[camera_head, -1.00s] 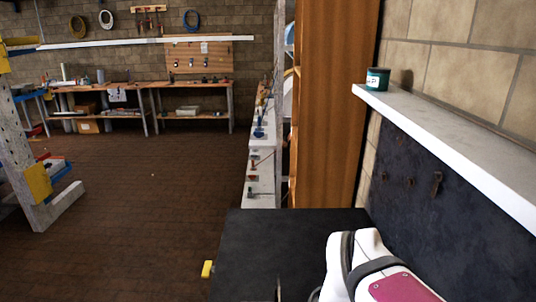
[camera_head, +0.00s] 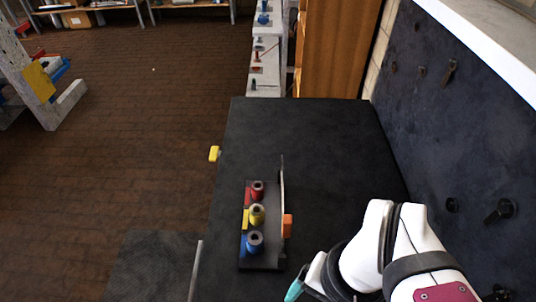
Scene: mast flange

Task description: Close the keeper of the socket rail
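The socket rail (camera_head: 249,263) is a dark bar on the black bench top, running away from me. Three sockets stand on it: blue (camera_head: 254,242) nearest, yellow (camera_head: 257,214) in the middle, red (camera_head: 257,190) farthest. A thin grey strip with an orange tab (camera_head: 287,227), which looks like the keeper (camera_head: 282,185), stands along the rail's right side, not across the sockets. My gripper (camera_head: 296,289) shows only as a teal tip and dark parts at the bottom edge, near and right of the rail, apart from it. Its fingers are mostly out of frame.
The black bench top (camera_head: 330,140) is clear beyond the rail. A dark wall panel (camera_head: 425,120) with hooks and knobs rises on the right. My white arm fills the lower right.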

